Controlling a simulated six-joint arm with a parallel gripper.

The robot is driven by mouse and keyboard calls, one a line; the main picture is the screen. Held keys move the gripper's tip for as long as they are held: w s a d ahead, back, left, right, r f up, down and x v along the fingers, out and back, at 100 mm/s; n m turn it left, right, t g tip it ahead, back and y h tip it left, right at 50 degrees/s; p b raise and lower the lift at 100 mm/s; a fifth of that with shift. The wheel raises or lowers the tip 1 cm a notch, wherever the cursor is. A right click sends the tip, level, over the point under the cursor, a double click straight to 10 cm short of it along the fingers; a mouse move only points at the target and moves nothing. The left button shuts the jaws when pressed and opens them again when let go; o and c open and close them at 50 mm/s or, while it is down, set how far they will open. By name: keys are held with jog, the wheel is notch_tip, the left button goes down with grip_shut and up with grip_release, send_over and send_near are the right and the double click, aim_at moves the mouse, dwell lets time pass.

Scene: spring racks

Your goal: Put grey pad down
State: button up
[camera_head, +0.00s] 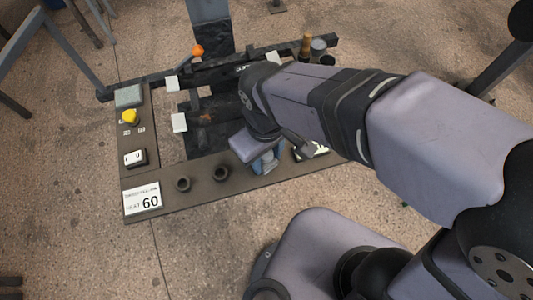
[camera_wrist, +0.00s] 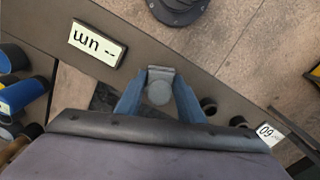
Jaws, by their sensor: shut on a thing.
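My gripper (camera_wrist: 159,88) is shut on a small grey piece (camera_wrist: 158,93) with a round face, which looks like the grey pad. It sits between the two blue fingers in the wrist view. In the head view my gripper (camera_head: 266,160) points down over the front edge of the dark board (camera_head: 205,198), right of two dark cups. The held piece cannot be made out there, and my arm hides part of the board. I cannot tell whether the piece touches the board.
Two dark cups (camera_head: 182,184) (camera_head: 221,173) stand left of my gripper. A HEAT 60 card (camera_head: 142,199) lies at the front left corner. A white label (camera_wrist: 97,43) lies on the board.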

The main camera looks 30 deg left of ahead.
jog(key=shift+f, duration=0.2)
jog(key=o, duration=1)
notch_tip(320, 180, up, 12)
jog(key=shift+r, duration=0.2)
